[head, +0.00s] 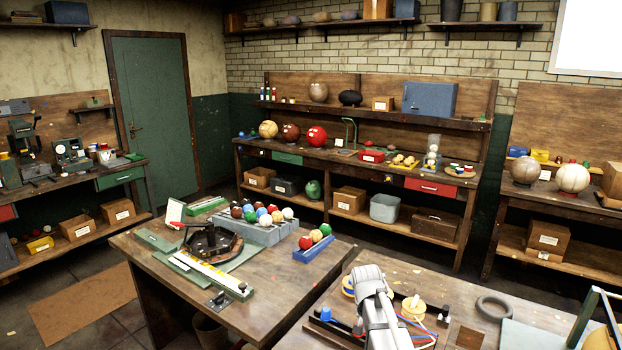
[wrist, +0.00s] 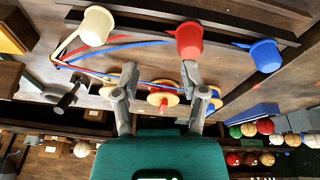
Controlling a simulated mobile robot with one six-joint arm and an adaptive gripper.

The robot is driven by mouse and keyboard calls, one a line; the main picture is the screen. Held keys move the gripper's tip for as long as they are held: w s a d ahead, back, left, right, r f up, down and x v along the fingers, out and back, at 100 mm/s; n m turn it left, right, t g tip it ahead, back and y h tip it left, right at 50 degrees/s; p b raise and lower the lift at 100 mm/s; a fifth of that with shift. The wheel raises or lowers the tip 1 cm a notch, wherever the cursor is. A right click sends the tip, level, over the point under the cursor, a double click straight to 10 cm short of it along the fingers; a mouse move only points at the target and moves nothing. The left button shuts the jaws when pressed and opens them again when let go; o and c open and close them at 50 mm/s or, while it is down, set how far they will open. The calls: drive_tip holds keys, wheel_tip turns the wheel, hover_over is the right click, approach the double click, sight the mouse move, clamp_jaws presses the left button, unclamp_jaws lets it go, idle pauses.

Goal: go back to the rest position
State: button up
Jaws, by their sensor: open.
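My gripper (wrist: 158,72) is open in the wrist view, its two grey fingers spread apart with nothing held between them. Beyond the fingertips, a cream cup-shaped piece (wrist: 97,25), a red one (wrist: 189,40) and a blue one (wrist: 265,55) are set along a dark strip. Coloured cords and yellow spools (wrist: 163,98) show near and behind the fingers. In the head view my grey arm (head: 373,290) reaches over the right front bench (head: 450,285), and I cannot make out the fingers there.
A dark ring (head: 494,308) lies on the right front bench. The left front bench (head: 275,262) holds a grey ball rack (head: 262,232), a blue tray (head: 312,250) of balls and a dark clamp-like tool (head: 210,241). Shelved benches line the back. Floor shows at left.

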drive_tip(key=s+f+n+g+b, duration=0.1)
drive_tip(key=s+f+n+b, duration=0.1)
drive_tip(key=s, duration=0.7)
drive_tip(key=s+f+n+g+y+b, duration=0.1)
drive_tip(key=s+f+n+b, duration=0.1)
drive_tip(key=s, duration=0.7)
wheel_tip(320, 180, down, 2)
drive_tip(key=shift+s+f+y+b, duration=0.25)
drive_tip(key=shift+s+y+b, duration=0.1)
drive_tip(key=shift+b, duration=0.2)
